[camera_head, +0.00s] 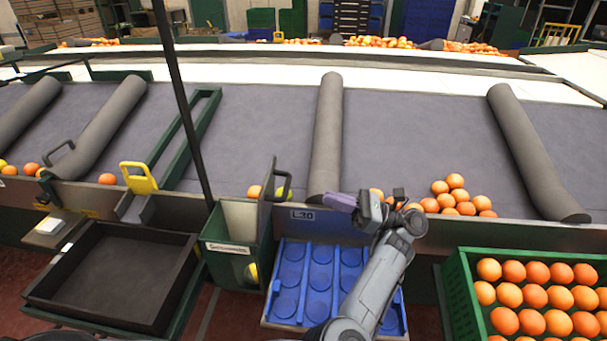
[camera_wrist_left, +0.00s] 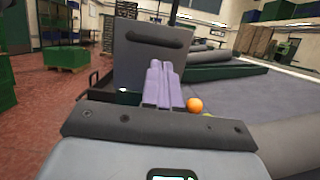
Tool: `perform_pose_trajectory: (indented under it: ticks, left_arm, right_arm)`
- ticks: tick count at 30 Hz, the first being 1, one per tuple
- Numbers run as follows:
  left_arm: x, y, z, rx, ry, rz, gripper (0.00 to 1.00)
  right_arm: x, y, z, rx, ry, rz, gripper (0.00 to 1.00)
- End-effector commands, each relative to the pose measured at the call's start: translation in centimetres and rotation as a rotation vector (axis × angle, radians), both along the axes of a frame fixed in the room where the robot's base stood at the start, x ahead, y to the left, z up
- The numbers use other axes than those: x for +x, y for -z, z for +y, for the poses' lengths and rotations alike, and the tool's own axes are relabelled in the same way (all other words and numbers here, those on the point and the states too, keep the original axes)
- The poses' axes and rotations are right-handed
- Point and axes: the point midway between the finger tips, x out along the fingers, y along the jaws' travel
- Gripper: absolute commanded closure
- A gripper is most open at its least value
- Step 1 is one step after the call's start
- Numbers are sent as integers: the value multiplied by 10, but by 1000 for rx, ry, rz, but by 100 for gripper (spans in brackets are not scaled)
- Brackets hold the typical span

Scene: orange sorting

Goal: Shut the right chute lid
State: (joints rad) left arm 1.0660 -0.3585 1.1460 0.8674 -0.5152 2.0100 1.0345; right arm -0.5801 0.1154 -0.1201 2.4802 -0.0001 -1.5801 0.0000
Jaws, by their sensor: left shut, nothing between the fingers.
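The right chute (camera_head: 237,245) is a green box with a pale inner face and a label on its front. Its grey lid (camera_head: 268,200) stands upright at the box's right edge, open, with a dark handle (camera_head: 286,183) on its right side. In the left wrist view the lid (camera_wrist_left: 135,45) rises as a grey plate with a dark slot-like shape near its top. My left gripper (camera_head: 334,200) is right of the lid, its purple fingers pointing left, with a gap between. The fingers (camera_wrist_left: 163,85) are together and empty, covering part of the lid. My right gripper is not in view.
A blue tray (camera_head: 287,275) lies below my left arm. A green crate of oranges (camera_head: 455,290) stands at right, a dark empty tray (camera_head: 60,270) at left. Loose oranges (camera_head: 456,195) rest behind the sorting table's front rail (camera_head: 520,232). A dark post (camera_head: 178,80) crosses the view.

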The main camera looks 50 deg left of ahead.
Motion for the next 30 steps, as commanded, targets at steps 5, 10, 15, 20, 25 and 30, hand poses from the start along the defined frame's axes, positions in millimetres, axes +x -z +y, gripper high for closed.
perform_pose_trajectory:
  ticks: [5, 10, 15, 20, 25, 30]
  left_arm:
    - [-17, -13, 17, 2, -2, 2, 100]
    - [-33, -15, 31, -1, 0, 0, 100]
    - [-45, -21, 44, 0, -1, -1, 100]
    - [-52, -23, 50, 0, 0, 0, 100]
    - [-53, -24, 52, 1, 2, 2, 100]
    - [-53, -24, 52, 0, 1, 1, 100]
  right_arm:
    - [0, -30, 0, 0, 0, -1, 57]
    - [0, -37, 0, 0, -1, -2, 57]
    - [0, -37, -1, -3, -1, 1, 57]
    - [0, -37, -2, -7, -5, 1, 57]
    - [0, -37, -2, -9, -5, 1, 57]
    - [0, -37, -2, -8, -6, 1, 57]
